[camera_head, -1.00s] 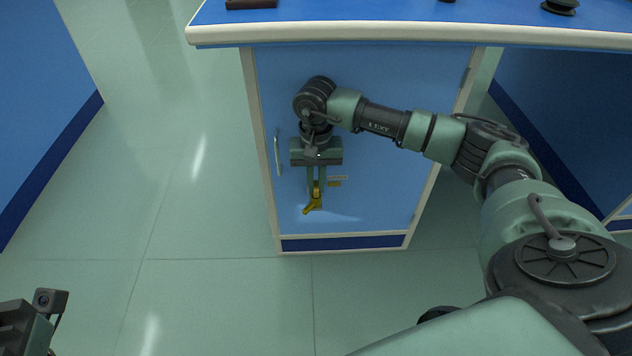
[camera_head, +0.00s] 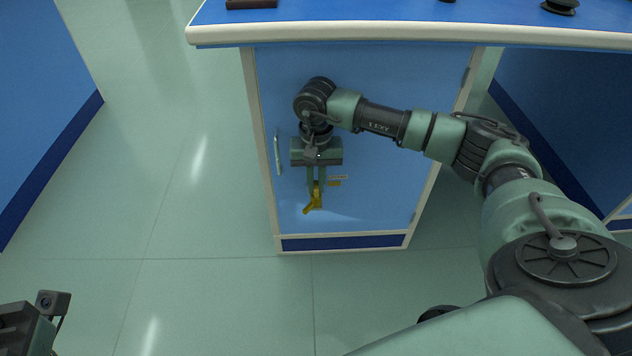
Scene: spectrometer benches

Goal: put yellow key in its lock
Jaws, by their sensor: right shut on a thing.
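The yellow key (camera_head: 314,203) is held in my right gripper (camera_head: 316,183), which points down in front of the blue cabinet door (camera_head: 385,190). The gripper is shut on the key, and the key's lower part shows tilted below the fingertips. Whether the key touches the door cannot be told. Part of my left arm shows at the bottom left corner, with its fingers out of view.
A vertical door handle (camera_head: 278,153) is left of my right gripper. The blue benchtop (camera_head: 400,14) with a pale edge overhangs the cabinet. Other blue cabinets stand at the left (camera_head: 40,90) and right (camera_head: 560,120). The floor (camera_head: 190,200) between is clear.

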